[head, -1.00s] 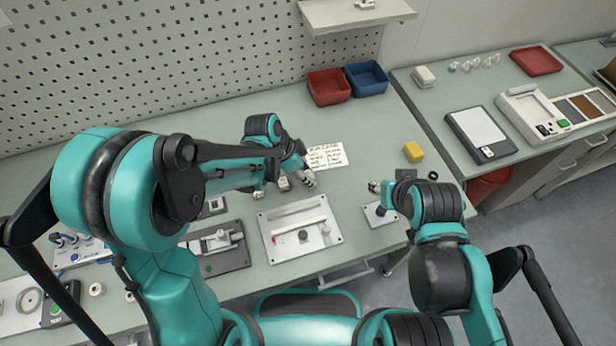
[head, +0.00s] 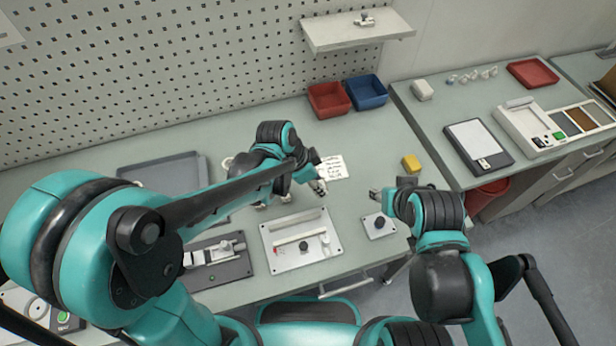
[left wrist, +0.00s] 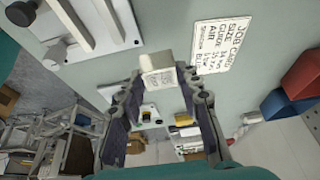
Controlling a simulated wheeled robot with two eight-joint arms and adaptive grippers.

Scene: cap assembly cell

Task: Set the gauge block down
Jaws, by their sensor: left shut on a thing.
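The gauge block, a small off-white block (left wrist: 158,66), sits between the fingertips of my left gripper (left wrist: 160,80) in the left wrist view. The gripper is shut on it. In the head view my left gripper (head: 291,195) is behind the fixture plate (head: 277,252) and beside the job card (head: 334,166); its own arm largely hides the block there. I cannot tell whether the block touches the bench. My right gripper (head: 375,194) is just behind a small plate with a black knob (head: 379,224); its fingers are too small and covered to read.
A red bin (head: 329,100) and a blue bin (head: 367,92) stand at the back. A yellow block (head: 411,163) lies to the right. A grey tray (head: 150,170) lies at the left behind my arm. The bench between the job card and the bins is clear.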

